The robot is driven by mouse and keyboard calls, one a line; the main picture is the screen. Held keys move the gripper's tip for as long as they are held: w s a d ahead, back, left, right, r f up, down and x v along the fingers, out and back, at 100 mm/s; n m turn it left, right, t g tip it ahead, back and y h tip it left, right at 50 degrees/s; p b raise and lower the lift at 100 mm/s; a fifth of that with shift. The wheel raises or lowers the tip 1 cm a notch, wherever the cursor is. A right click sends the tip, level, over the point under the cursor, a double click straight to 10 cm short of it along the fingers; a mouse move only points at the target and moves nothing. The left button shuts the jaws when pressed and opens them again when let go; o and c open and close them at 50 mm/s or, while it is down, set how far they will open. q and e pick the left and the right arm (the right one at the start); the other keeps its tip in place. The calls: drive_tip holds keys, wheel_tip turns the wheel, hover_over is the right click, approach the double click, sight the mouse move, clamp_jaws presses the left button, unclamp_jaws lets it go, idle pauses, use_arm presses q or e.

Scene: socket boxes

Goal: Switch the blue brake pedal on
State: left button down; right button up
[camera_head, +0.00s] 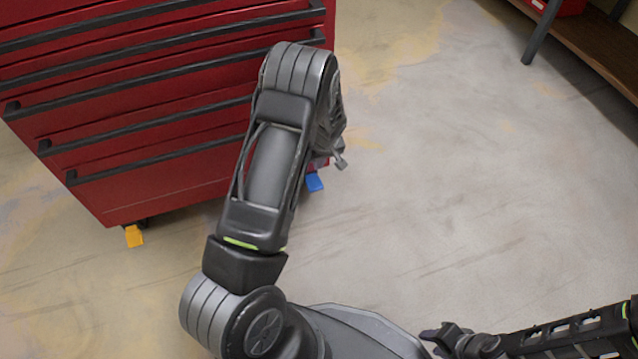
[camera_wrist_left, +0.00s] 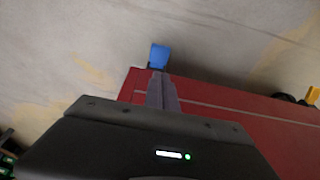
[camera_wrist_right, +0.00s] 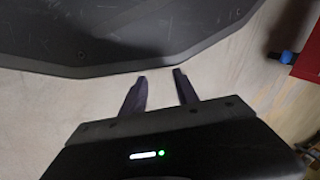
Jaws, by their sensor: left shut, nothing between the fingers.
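The blue brake pedal (camera_head: 314,182) sticks out low at the right corner of the red tool cabinet (camera_head: 170,192). It also shows in the left wrist view (camera_wrist_left: 159,54), just past my left fingertips, and in the right wrist view (camera_wrist_right: 283,57). My left gripper (camera_wrist_left: 157,74) is shut and empty, its fingertips close to the pedal. I cannot tell whether they touch. In the head view my left arm hides part of the cabinet's corner. My right gripper (camera_wrist_right: 159,74) is open and empty, far from the pedal; it shows at the bottom right of the head view (camera_head: 430,336).
A yellow pedal (camera_head: 134,236) sits at the cabinet's left corner. Several dark drawer handles cross the cabinet front. A wooden shelf (camera_head: 590,45) with dark legs stands at the top right. The floor between cabinet and shelf is clear.

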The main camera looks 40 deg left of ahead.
sight(315, 186)
use_arm(q)
drive_tip(key=shift+f, duration=0.1)
drive_tip(key=b+x, duration=0.2)
drive_tip(key=x, duration=0.2)
drive_tip(key=b+x, duration=0.2)
drive_tip(key=x, duration=0.2)
drive_tip(key=b+x, duration=0.2)
drive_tip(key=x, duration=0.2)
drive_tip(key=shift+s+d+f, duration=0.2)
drive_tip(key=shift+d+f, duration=0.1)
drive_tip(key=shift+f, duration=0.7)
drive_tip(key=shift+s, duration=0.1)
